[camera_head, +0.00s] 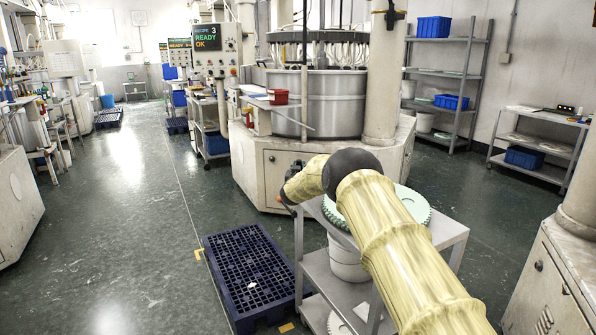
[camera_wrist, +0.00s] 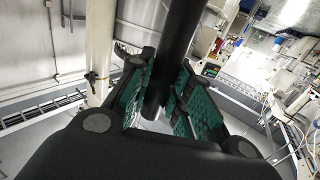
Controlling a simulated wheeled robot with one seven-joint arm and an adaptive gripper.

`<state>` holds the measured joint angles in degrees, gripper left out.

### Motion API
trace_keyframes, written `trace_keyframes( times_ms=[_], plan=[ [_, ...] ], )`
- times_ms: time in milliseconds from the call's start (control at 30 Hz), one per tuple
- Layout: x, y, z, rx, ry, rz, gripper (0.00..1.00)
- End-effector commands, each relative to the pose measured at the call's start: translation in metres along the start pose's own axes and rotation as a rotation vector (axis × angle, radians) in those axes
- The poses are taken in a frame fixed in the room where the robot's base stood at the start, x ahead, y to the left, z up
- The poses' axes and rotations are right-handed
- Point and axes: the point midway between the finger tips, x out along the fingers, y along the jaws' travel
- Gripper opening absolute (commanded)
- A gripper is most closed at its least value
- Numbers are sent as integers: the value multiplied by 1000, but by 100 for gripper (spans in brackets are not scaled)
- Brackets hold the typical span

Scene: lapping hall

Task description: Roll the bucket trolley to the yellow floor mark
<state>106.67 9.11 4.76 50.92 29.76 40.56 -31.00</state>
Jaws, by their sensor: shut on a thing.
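A grey metal trolley (camera_head: 448,232) stands in front of me, right of the blue pallet. It has a green toothed disc (camera_head: 413,205) on top and a white bucket (camera_head: 346,262) below, both partly hidden by my arm. My gripper (camera_head: 290,192) is at the trolley's far left corner. In the wrist view my gripper (camera_wrist: 160,108) has its green-padded fingers shut around a dark round bar (camera_wrist: 183,42). Whether the bar joins the trolley is hidden. Small yellow floor marks show at the pallet's left edge (camera_head: 198,254) and near its front right corner (camera_head: 286,327).
The blue pallet (camera_head: 232,248) lies close to the trolley's left side. A large round machine (camera_head: 252,158) stands behind the trolley. A pale cabinet (camera_head: 545,285) is at the right front. Open green floor lies left of the pallet and at the right behind the trolley.

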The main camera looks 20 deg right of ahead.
Motion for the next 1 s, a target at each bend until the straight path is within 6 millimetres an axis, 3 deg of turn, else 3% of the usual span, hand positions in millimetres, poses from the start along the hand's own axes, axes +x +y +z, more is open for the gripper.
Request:
trace_keyframes(
  times_ms=[133, 167, 300, 733, 1000],
  plan=[
    [2, 0, -5, 1, 7, 1, 0],
    [2, -1, -5, 1, 7, 0, 22],
    [1, -2, -4, 1, 6, -1, 42],
    [-4, 0, -2, 0, 2, 0, 42],
    [-29, 0, -4, 0, 2, 0, 42]
  ],
)
